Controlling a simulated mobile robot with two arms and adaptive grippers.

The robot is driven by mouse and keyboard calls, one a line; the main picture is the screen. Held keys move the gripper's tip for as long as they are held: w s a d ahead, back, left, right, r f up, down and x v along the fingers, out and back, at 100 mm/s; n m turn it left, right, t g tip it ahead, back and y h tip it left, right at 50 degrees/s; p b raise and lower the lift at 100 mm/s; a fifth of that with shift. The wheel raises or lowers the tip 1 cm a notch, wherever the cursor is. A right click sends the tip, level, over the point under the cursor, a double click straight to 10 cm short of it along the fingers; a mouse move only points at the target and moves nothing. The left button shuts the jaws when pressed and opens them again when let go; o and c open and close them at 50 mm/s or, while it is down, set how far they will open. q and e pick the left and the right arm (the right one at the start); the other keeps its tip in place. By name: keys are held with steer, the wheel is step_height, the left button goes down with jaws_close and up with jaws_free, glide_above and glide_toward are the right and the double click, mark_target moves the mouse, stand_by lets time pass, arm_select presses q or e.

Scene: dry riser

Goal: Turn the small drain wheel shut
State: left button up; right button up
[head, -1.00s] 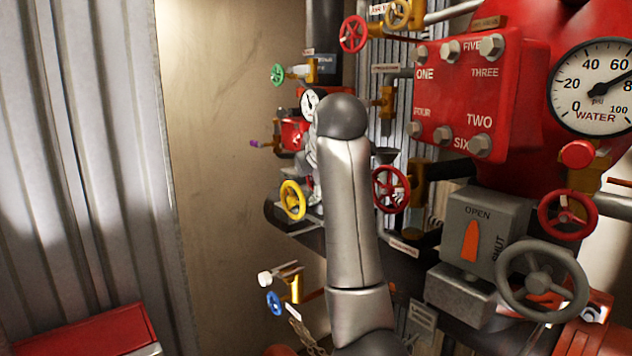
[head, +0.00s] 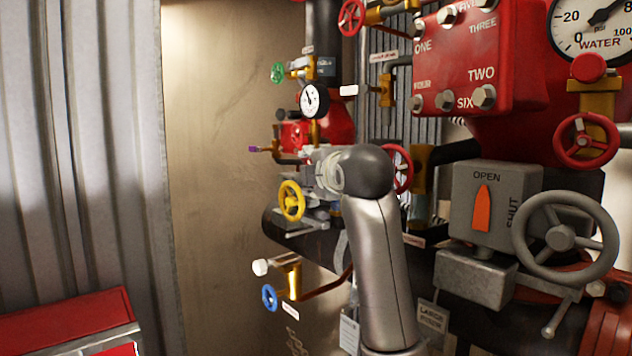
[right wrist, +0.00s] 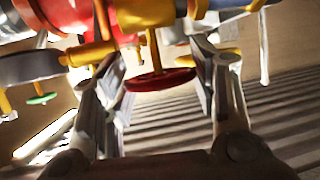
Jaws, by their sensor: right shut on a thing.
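A small dark red wheel (right wrist: 160,80) on a brass stem sits between the fingers of my right gripper (right wrist: 160,95) in the right wrist view. The fingers are shut on its rim, one on each side. In the head view my grey right arm hides most of this gripper, and I cannot tell for sure which red wheel there it holds. A red wheel (head: 402,170) shows partly behind the arm's dark joint. A yellow wheel (head: 291,201), a blue wheel (head: 269,298) and a green wheel (head: 277,72) are free. My left gripper is not in view.
A grey handwheel (head: 562,235) stands beside a grey OPEN/SHUT indicator box (head: 492,205) at the right. A red bolted plate (head: 465,65), a water gauge (head: 590,22) and pipes crowd above. A red case (head: 65,318) stands at the lower left.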

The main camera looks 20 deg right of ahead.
stand_by(0.4)
steer(key=o, duration=0.7)
steer(key=shift+o, duration=0.2)
steer(key=shift+w+f, duration=0.1)
steer(key=shift+w, duration=0.2)
steer(key=shift+s, duration=0.15)
